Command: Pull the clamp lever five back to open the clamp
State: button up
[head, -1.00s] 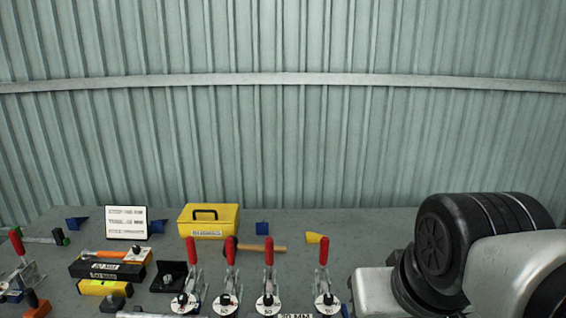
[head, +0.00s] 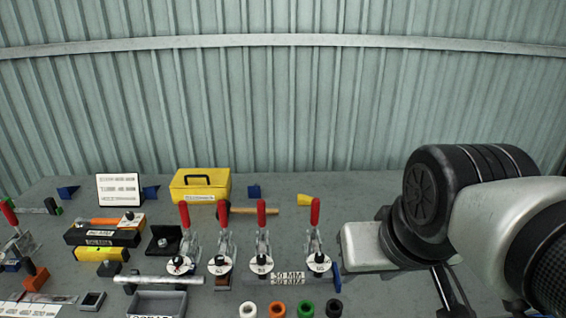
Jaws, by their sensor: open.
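Several toggle clamps with red levers stand on the grey bench in the head view. Four-in-a-row order from left is a lever (head: 184,214), a second lever (head: 223,213), a third lever (head: 261,212) and a rightmost lever (head: 315,211), all upright. Another red lever (head: 9,212) leans slightly left at the far left edge. Round white tags (head: 319,262) sit at the clamp fronts, but their numbers are too small to read, so I cannot tell which is lever five. My arm fills the right side; its gripper is not visible, and nothing touches the levers.
A grey tray (head: 158,303) and several coloured rings (head: 277,309) lie in front. A corrugated wall closes the back.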

aim_at(261, 204)
jog(key=i+j+z, duration=0.15)
jog(key=j+z, duration=0.55)
jog(key=i+j+z, duration=0.1)
jog(key=j+z, duration=0.25)
